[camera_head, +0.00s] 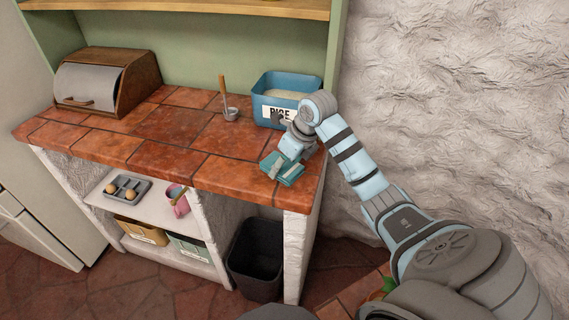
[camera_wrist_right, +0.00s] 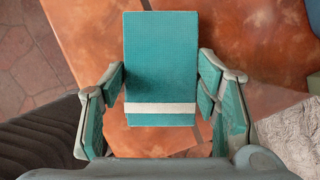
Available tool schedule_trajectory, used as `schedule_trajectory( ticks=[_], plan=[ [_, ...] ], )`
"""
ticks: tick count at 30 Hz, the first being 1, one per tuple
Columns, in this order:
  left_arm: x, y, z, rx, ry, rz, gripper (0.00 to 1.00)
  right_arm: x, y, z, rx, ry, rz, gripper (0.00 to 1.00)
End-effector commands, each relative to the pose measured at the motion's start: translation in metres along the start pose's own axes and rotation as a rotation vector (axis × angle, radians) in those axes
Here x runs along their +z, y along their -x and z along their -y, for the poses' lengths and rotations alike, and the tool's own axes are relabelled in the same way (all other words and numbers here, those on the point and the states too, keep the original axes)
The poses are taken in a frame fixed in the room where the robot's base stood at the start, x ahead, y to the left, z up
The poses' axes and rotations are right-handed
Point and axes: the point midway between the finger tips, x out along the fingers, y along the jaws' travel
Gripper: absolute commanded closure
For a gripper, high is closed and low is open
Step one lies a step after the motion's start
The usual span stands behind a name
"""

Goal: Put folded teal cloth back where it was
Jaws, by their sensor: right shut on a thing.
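The folded teal cloth (camera_wrist_right: 160,55) has one white stripe across its near end. It lies flat between the two fingers of my right gripper (camera_wrist_right: 161,90), which is shut on it. In the head view the cloth (camera_head: 290,176) is at the front right corner of the tiled counter (camera_head: 160,160), with my right gripper (camera_head: 282,163) over it. Whether the cloth rests on the tiles or hangs just above them I cannot tell. My left gripper is not in view.
A blue rice bin (camera_head: 290,85) stands close behind my right gripper. A ladle (camera_head: 228,100) is upright left of it, and a wooden bread box (camera_head: 108,80) stands at the back left. The middle and front left tiles are clear. A dark waste bin (camera_head: 256,262) stands below the counter.

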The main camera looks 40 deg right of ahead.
Motion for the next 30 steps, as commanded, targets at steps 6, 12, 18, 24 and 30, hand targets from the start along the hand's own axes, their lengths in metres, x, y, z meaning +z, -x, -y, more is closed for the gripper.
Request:
schedule_trajectory(
  ticks=[6,12,18,24,30],
  plan=[
    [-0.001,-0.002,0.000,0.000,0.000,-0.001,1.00,-0.001,-0.003,0.000,0.000,0.000,0.000,0.36],
    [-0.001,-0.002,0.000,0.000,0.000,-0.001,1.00,-0.001,-0.002,0.000,0.000,0.000,0.000,0.24],
    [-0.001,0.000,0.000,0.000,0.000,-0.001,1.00,0.000,-0.001,0.000,0.000,0.000,0.000,0.24],
    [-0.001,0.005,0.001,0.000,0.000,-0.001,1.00,0.001,0.032,0.001,-0.003,0.001,0.002,0.24],
    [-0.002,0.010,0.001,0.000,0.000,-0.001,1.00,0.002,0.090,0.001,-0.004,0.001,0.003,0.24]
  ],
)
